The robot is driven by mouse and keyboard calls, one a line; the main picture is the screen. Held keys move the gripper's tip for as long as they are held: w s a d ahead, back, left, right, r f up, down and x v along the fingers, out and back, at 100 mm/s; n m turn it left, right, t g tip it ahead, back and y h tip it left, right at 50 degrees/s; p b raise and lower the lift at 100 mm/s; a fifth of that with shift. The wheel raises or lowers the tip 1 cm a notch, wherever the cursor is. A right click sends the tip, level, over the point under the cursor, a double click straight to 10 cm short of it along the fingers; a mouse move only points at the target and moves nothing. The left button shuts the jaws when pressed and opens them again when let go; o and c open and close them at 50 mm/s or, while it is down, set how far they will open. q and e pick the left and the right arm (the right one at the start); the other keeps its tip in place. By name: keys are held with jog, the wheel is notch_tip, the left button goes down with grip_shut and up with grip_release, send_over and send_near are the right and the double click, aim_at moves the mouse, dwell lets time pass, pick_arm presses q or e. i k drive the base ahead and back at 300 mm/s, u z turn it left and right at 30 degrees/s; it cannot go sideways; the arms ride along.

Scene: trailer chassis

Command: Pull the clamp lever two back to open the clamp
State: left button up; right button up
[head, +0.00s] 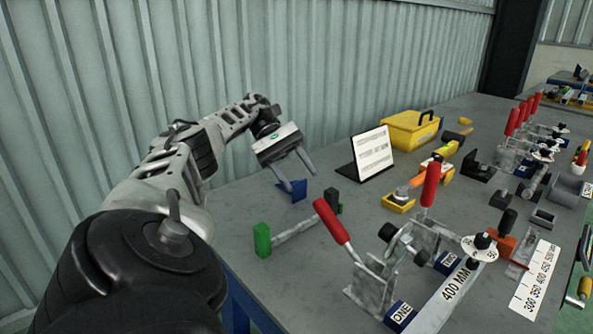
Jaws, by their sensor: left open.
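Two toggle clamps with red levers stand at the front right of the grey table. The lever two (431,184) stands nearly upright, behind a blue label that seems to read TWO (447,262). The lever one (332,221) leans to the left, above a blue label reading ONE (401,314). My left gripper (300,181) is open and empty, with its fingers pointing down. It is left of and behind both levers and touches neither. My right gripper is not in view.
A green-ended hammer (290,232) lies left of lever one. A small blue block (293,189) is near my left fingertips. A white sign (374,153) and a yellow toolbox (411,130) stand behind. More red-levered clamps (514,121) are at the far right.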

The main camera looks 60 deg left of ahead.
aim_at(434, 169)
jog(key=k, duration=1)
